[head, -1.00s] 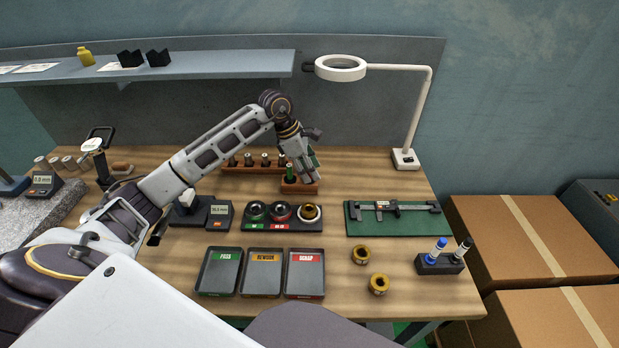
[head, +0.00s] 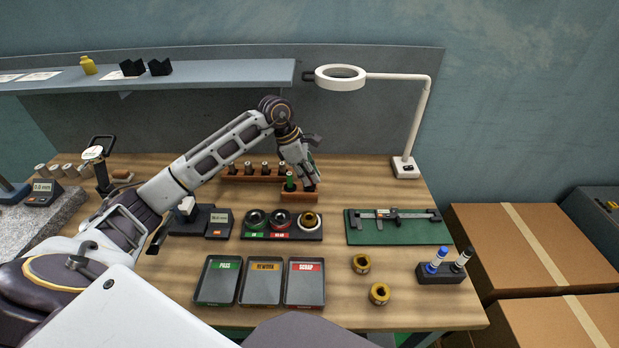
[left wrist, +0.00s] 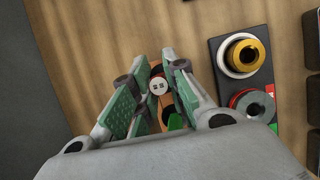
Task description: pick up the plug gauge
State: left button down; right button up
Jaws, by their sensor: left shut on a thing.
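A small reddish-brown wooden block (head: 299,196) stands on the bench behind the ring gauges. A green-handled gauge (head: 290,181) stands upright at its left side, and a bit of its green shows in the left wrist view (left wrist: 176,122). My left gripper (head: 310,184) reaches down over the block's right part. In the left wrist view its fingers are shut on the plug gauge (left wrist: 159,87), whose pale round end with dark marks faces the camera. The gauge's lower part is hidden, so I cannot tell whether it is clear of the block. My right gripper is not in view.
A rack (head: 265,176) with several dark-topped pieces stands just behind. In front are a ring gauge holder (head: 282,233) and three labelled trays (head: 263,299). A caliper on a green mat (head: 397,232) lies right, below a lamp (head: 407,168).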

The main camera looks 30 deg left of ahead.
pick_arm(q)
notch_tip(320, 180, up, 27)
dwell(1.1)
jog(key=shift+r, duration=0.1)
jog(key=shift+r, duration=0.1)
dwell(0.5)
jog(key=shift+r+p, duration=2.1)
jog(key=shift+r, duration=0.1)
jog(key=shift+f, duration=0.15)
